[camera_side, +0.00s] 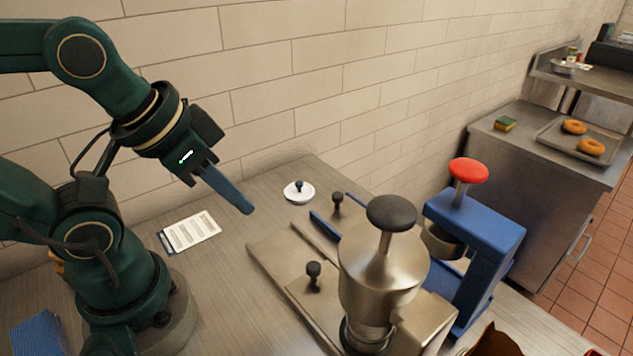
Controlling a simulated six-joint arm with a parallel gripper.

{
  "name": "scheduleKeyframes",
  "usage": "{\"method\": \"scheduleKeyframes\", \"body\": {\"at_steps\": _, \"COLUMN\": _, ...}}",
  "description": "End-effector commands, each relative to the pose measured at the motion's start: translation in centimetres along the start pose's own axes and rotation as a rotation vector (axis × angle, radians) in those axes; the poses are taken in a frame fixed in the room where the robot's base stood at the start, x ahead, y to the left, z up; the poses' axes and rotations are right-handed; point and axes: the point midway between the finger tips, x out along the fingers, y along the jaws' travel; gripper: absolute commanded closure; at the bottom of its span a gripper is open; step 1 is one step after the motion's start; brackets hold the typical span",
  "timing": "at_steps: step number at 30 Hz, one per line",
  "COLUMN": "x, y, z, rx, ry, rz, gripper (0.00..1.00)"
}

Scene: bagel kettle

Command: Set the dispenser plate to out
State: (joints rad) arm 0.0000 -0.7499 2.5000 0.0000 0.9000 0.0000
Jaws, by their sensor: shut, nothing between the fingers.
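The steel dispenser (378,275) with a dark knob on top stands at the lower centre, on a flat metal base (283,258). A small black knob (313,270) stands upright on the base to its left, and a second black knob (337,201) stands behind, near a blue rail (325,226). I cannot tell for sure which part is the dispenser plate or how far it is slid. My gripper (248,209) is shut and empty, its blue fingers slanting down to the right. It appears above the counter, left of the base and apart from both knobs.
A blue frame with a red knob (468,171) stands right of the dispenser. A white lid (299,192) and a printed card (190,232) lie on the counter. The tiled wall runs behind. A tray of bagels (562,144) sits on a far steel counter.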

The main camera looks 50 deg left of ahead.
Motion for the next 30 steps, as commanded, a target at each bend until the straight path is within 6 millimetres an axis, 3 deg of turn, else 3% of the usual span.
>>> {"method": "scheduleKeyframes", "body": {"at_steps": 4, "x": 0.0, "y": 0.0, "z": 0.0, "rx": 0.0, "ry": 0.0, "rz": 0.0, "gripper": 1.0}}
{"method": "scheduleKeyframes", "body": {"at_steps": 5, "x": 0.0, "y": 0.0, "z": 0.0, "rx": 0.0, "ry": 0.0, "rz": 0.0, "gripper": 0.92}}
{"method": "scheduleKeyframes", "body": {"at_steps": 9, "x": -0.4, "y": 0.0, "z": -0.9, "rx": 0.029, "ry": 0.022, "rz": 0.0, "gripper": 0.42}}
{"method": "scheduleKeyframes", "body": {"at_steps": 17, "x": 1.1, "y": 1.1, "z": -4.0, "rx": 0.148, "ry": -0.083, "rz": 0.027, "gripper": 0.42}}
{"method": "scheduleKeyframes", "body": {"at_steps": 24, "x": 5.3, "y": 3.1, "z": -5.4, "rx": 0.272, "ry": -0.252, "rz": 0.066, "gripper": 0.42}}
{"method": "scheduleKeyframes", "body": {"at_steps": 30, "x": 9.1, "y": 4.7, "z": -4.6, "rx": 0.348, "ry": -0.39, "rz": 0.088, "gripper": 0.42}}
